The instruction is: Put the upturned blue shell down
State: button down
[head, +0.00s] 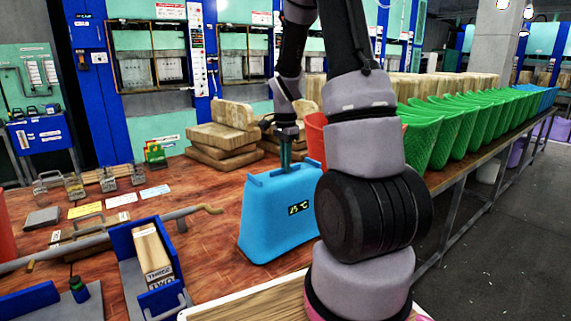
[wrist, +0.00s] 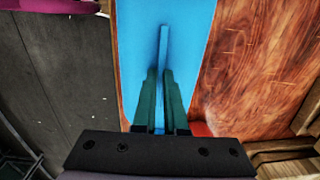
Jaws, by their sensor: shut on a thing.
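The upturned blue shell (head: 275,215) is at the middle of the head view, wide end down, with a small dark display on its side. It is upright, low over the wooden table (head: 215,240); I cannot tell whether its lower edge touches the wood. My gripper (head: 285,165) comes down from above and is shut on the raised ridge on the shell's top. In the wrist view the two green fingers of my gripper (wrist: 160,85) pinch the thin ridge of the blue shell (wrist: 190,30). The shell's far side is hidden.
A red shell (head: 316,133) and a long row of green shells (head: 433,138) stand behind to the right. Wooden slabs (head: 222,137) are stacked behind. A blue tray (head: 127,243) with a wooden block and a lever rod (head: 150,220) lie left. Bare table lies between.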

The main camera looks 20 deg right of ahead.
jog(key=shift+f, duration=0.1)
jog(key=c, duration=1)
grip_release()
jog(key=shift+o, duration=0.2)
notch_tip(320, 180, up, 12)
jog(key=s+a+r+n+t, duration=0.2)
jog(key=s+a+r+n, duration=0.2)
jog(key=s, duration=0.2)
jog(key=s+a+r+n+t+y, duration=0.1)
jog(key=s+a+r+n+t, duration=0.1)
jog(key=s+a+r+n, duration=0.2)
jog(key=s+a+r+n+t+y, duration=0.1)
jog(key=s+a+r+n+t, duration=0.2)
jog(key=s, duration=0.7)
jog(key=shift+a+r+n, duration=0.4)
jog(key=shift+r, duration=0.3)
